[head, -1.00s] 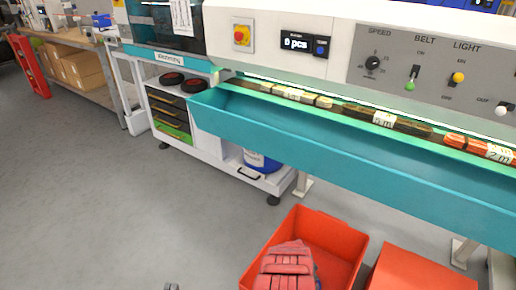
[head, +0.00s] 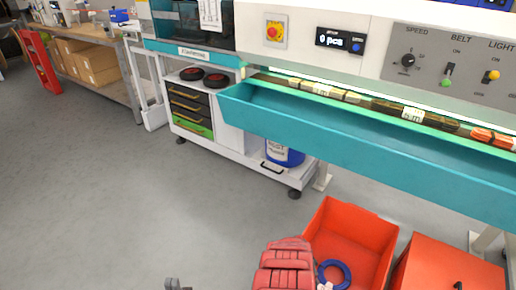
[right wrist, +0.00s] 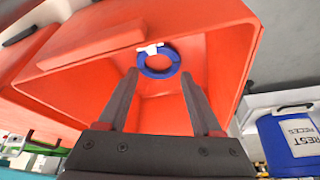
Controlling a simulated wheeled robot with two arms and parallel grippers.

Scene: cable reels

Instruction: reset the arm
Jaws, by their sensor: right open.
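A blue cable ring (head: 334,274) with a white tag lies in the open orange crate (head: 378,222) below the machine. The ring (right wrist: 158,62) also shows in the right wrist view, beyond the fingertips, with its tag at the upper left. My right gripper (right wrist: 159,76) is open and empty, its fingers spread over the crate (right wrist: 228,50) and apart from the ring. In the head view I do not make out the right gripper. Only the dark tips of my left gripper (head: 178,284) show at the bottom edge; whether they are apart is unclear.
A teal trough (head: 330,140) runs along the machine, with cable bundles on the belt behind it. A closed orange box (head: 445,265) stands right of the crate. A white cart (head: 235,150) with drawers stands left. The grey floor at left is clear.

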